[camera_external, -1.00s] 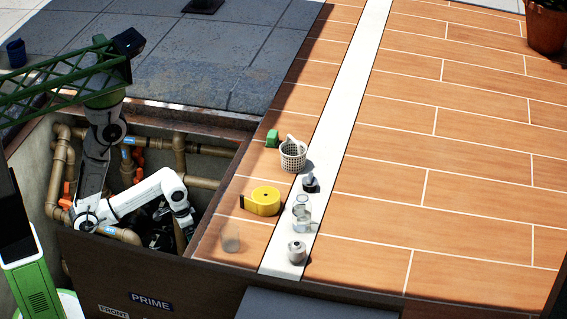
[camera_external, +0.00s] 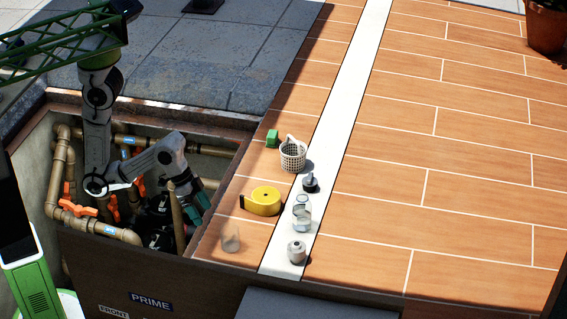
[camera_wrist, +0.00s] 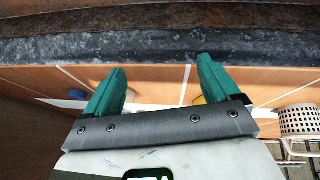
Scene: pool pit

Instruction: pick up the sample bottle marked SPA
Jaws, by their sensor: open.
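No SPA marking can be read in either view. Possible bottles are a clear container (camera_external: 302,214) and a small grey, narrow-topped container (camera_external: 297,252) on the white strip, and a translucent vessel (camera_external: 230,240) on the tiles near the pit edge. My gripper (camera_external: 199,205) is in the pit, left of the tiled deck and apart from these containers. In the wrist view, its teal fingers (camera_wrist: 160,85) are spread with nothing held between them.
A yellow tape-measure-like object (camera_external: 262,201), a white basket (camera_external: 293,156), a green block (camera_external: 272,138) and a small dark object (camera_external: 310,184) stand on the deck. The basket also shows in the wrist view (camera_wrist: 300,120). Brown pipes (camera_external: 60,170) line the pit.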

